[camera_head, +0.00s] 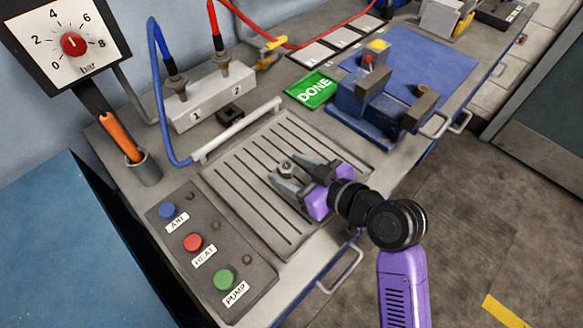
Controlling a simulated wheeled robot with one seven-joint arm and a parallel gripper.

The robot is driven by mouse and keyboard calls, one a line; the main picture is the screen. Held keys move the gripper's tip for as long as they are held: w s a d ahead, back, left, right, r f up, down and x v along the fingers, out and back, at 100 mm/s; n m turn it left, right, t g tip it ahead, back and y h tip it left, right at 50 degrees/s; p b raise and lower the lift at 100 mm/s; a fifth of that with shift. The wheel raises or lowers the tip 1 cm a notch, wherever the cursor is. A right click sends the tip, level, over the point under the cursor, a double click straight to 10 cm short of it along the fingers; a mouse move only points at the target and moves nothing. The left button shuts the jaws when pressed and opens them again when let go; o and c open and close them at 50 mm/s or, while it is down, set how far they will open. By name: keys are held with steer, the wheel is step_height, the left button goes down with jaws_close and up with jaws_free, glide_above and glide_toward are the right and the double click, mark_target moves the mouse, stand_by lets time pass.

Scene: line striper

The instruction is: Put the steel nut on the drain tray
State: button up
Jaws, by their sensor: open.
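The steel nut (286,167) is small and grey and appears to lie on the slotted drain tray (232,178), near the tray's middle. My gripper (289,172) is over the right part of the tray, its grey fingers spread apart. The nut shows at the opening between the fingertips, and no finger visibly closes on it. I cannot tell whether a fingertip touches it. The gripper's fingers and purple pads hide part of the tray's right side.
A control panel (213,250) with buttons stands left of the tray. A white bar (236,132) runs along its back edge. A blue vise (370,100) and a green DONE pad (313,90) are behind right. A cup (143,170) with an orange-handled tool is at left.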

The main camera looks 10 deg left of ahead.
steer(key=shift+r, duration=0.25)
steer(key=v, duration=1.2)
steer(key=shift+b, duration=0.35)
steer(key=w+d+r+m+t+h, duration=0.25)
steer(key=d+m+t+h, duration=0.25)
steer(key=d+m+t, duration=0.3)
steer(key=s+d+f+m+t+h, duration=0.1)
steer(key=s+d+f+m+h, duration=0.15)
steer(key=s+d+h, duration=0.4)
steer(key=s+f+g, duration=0.1)
steer(key=s+f, duration=0.1)
steer(key=s, duration=0.9)
steer(key=s+d+f+g, duration=0.1)
steer(key=s, duration=1.1)
steer(key=shift+f+g+y, duration=0.3)
steer(key=shift+f+y, duration=0.05)
